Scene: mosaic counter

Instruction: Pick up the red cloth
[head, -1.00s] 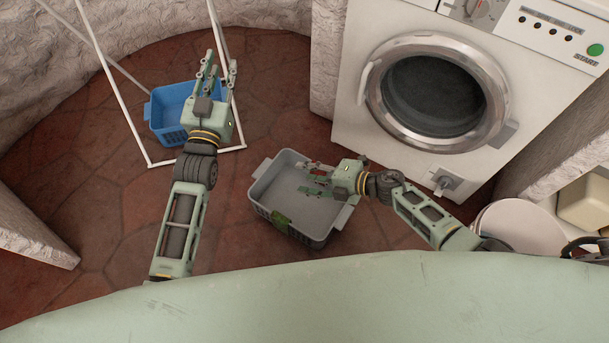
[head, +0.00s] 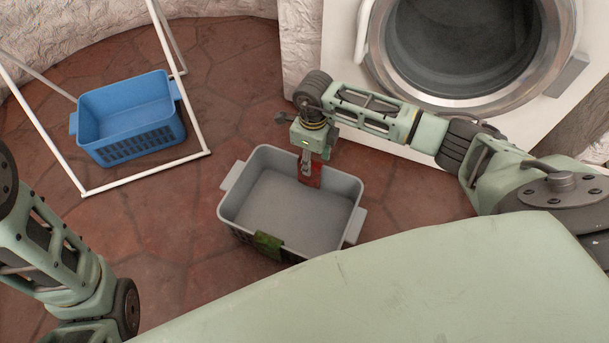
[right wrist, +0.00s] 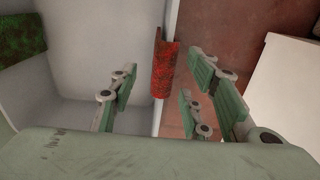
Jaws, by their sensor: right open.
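The red cloth (head: 310,172) hangs over the far rim of the grey basket (head: 230,207) in the head view. In the right wrist view the red cloth (right wrist: 164,67) lies folded over that rim, ahead of the fingers. My right gripper (head: 305,172) points down at the rim beside the cloth. It is open, with its fingers on either side of the rim in the right wrist view (right wrist: 165,92); I see no clear contact with the cloth. In the head view the gripper hides part of the cloth. My left arm shows at the left edge, but its gripper is out of view.
A green cloth (head: 268,245) hangs over the near rim of the grey basket. A blue basket (head: 130,115) stands at the left inside a white rack frame (head: 145,174). The washing machine (head: 335,60) stands behind my right arm. Floor is open between the baskets.

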